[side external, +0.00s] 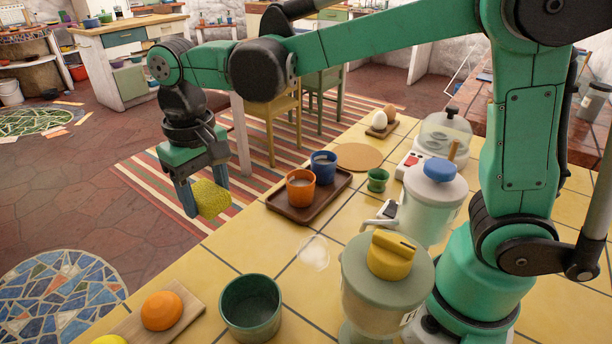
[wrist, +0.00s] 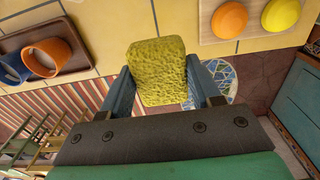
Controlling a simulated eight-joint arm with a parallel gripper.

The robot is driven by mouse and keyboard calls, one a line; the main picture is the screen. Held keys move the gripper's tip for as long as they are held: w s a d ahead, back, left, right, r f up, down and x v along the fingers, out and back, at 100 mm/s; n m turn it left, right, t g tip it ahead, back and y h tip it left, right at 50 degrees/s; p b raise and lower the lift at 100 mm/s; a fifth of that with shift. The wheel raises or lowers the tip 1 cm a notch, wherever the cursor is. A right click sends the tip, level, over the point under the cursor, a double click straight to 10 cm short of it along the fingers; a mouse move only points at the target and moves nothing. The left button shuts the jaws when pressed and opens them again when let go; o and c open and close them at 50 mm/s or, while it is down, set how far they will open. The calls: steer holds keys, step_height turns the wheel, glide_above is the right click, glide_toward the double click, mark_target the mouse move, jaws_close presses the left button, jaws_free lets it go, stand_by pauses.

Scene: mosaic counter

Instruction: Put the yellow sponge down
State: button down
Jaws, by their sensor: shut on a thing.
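The yellow sponge (side external: 211,199) is rough-textured and held between the blue fingers of my gripper (side external: 205,196). In the side external view it hangs in the air near the counter's far left edge, in front of the striped rug. In the wrist view the sponge (wrist: 158,71) fills the space between the fingertips of my gripper (wrist: 158,80), and its far end overlaps the yellow tiled counter. The sponge appears apart from the counter, though its exact height is hard to tell.
The yellow tiled counter (side external: 225,248) has a brown tray (side external: 328,204) with an orange cup (side external: 299,193) and a blue cup (side external: 324,170). A green pot (side external: 250,308) and a board with an orange fruit (side external: 161,310) are nearer. Bare tiles lie between tray and board.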

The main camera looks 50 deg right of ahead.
mark_target(226, 267)
step_height(226, 267, down, 14)
steer(key=shift+r, duration=0.25)
stand_by(0.3)
steer(key=shift+c, duration=0.9)
jaws_free()
steer(key=shift+f, duration=0.1)
